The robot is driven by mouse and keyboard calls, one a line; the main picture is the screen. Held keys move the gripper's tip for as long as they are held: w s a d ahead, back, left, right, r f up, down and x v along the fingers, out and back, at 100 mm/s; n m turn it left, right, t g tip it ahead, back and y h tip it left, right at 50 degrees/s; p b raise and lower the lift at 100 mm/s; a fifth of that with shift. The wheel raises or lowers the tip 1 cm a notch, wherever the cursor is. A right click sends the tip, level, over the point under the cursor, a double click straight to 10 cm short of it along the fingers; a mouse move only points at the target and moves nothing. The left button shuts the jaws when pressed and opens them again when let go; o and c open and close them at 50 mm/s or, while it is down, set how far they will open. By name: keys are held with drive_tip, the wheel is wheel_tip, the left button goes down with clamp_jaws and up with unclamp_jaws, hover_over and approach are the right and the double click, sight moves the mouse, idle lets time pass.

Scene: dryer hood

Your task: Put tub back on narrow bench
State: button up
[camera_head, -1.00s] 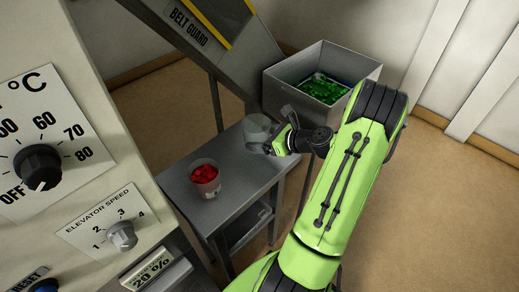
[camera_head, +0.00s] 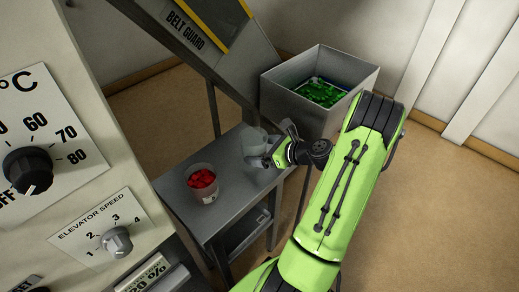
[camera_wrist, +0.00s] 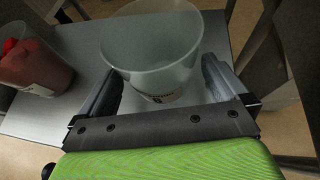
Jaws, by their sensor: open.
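A clear empty tub (camera_head: 255,143) stands upright on the narrow grey bench (camera_head: 232,212), near its far end. It also shows in the wrist view (camera_wrist: 152,50), between the fingers. A second tub (camera_head: 203,190) holding red pieces stands on the same bench, nearer the control panel; it is at the left of the wrist view (camera_wrist: 32,68). My gripper (camera_head: 270,152) is open around the lower part of the empty tub, one finger on each side. Whether the fingers touch it I cannot tell.
A grey metal bin (camera_head: 320,88) with green pieces stands behind the bench to the right. The sloping belt guard (camera_head: 190,38) rises behind the bench. The control panel (camera_head: 60,160) with knobs fills the left. The bench between the two tubs is clear.

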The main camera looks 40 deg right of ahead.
drive_tip(key=p+v, duration=0.3)
drive_tip(key=v, duration=0.8)
drive_tip(key=w+a+r+n+g, duration=0.2)
drive_tip(key=a+r+n+g, duration=0.2)
drive_tip(key=a+n, duration=0.55)
drive_tip(key=w+a+r+n+g, duration=0.3)
drive_tip(key=a+r+n, duration=0.1)
drive_tip(key=a+n, duration=0.55)
drive_tip(key=s+a+r+n+h, duration=0.2)
drive_tip(key=s+a+r+n, duration=0.5)
drive_tip(key=s+a+n, duration=0.3)
drive_tip(key=s+n, duration=0.2)
drive_tip(key=n, duration=0.2)
drive_tip(key=shift+s+a+r+h, duration=0.15)
drive_tip(key=shift+s+a+h, duration=0.1)
drive_tip(key=shift+s+h, duration=0.15)
